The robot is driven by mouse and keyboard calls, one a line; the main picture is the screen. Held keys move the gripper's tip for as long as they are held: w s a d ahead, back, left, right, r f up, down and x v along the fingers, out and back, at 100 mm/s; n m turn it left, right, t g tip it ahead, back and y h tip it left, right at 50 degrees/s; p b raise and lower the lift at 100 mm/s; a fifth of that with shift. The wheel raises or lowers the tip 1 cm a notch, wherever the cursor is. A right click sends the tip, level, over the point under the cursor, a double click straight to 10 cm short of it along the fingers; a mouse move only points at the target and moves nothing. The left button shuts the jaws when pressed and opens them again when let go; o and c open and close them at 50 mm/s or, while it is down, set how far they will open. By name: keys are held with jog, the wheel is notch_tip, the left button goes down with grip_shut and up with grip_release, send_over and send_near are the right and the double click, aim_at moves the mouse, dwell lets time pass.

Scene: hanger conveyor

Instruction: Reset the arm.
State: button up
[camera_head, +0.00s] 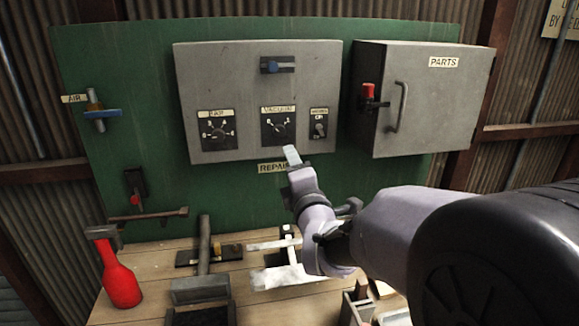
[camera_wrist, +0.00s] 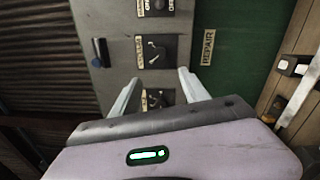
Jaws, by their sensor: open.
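My gripper (camera_head: 291,157) is raised in front of the lower edge of the grey control panel (camera_head: 215,80), near the VACUUM dial (camera_head: 277,129). In the wrist view its two pale fingers stand apart, with nothing held between them (camera_wrist: 158,92). The wrist view shows the panel turned on its side, with a dial (camera_wrist: 154,53) beyond the fingers and another dial partly hidden behind my gripper. The head view is too coarse to tell whether the fingers touch the panel. My arm reaches in from the lower right.
A grey PARTS cabinet (camera_head: 425,110) with a red-topped latch (camera_head: 369,95) hangs right of the panel. A blue-handled AIR valve (camera_head: 100,113) is at left. The wooden bench (camera_head: 140,312) below holds a red bottle (camera_head: 119,275), a hammer (camera_head: 204,245) and several other items.

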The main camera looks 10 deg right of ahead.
jog(key=s+a+f+m+g+b, duration=0.1)
jog(key=s+f+m+g, duration=0.3)
jog(key=s+m, duration=0.4)
jog(key=s+a+f+m+g+y+b, duration=0.1)
jog(key=s+f+m+g, duration=0.3)
jog(key=s, duration=1)
jog(key=s+a+f+m+g+y+b, duration=0.1)
jog(key=s+f+m+g+b, duration=0.1)
jog(key=s+f+m+g, duration=0.2)
jog(key=s+f+m, duration=0.3)
jog(key=s+m, duration=0.5)
jog(key=shift+a+f+m+g, duration=0.25)
jog(key=shift+f+m+g, duration=0.15)
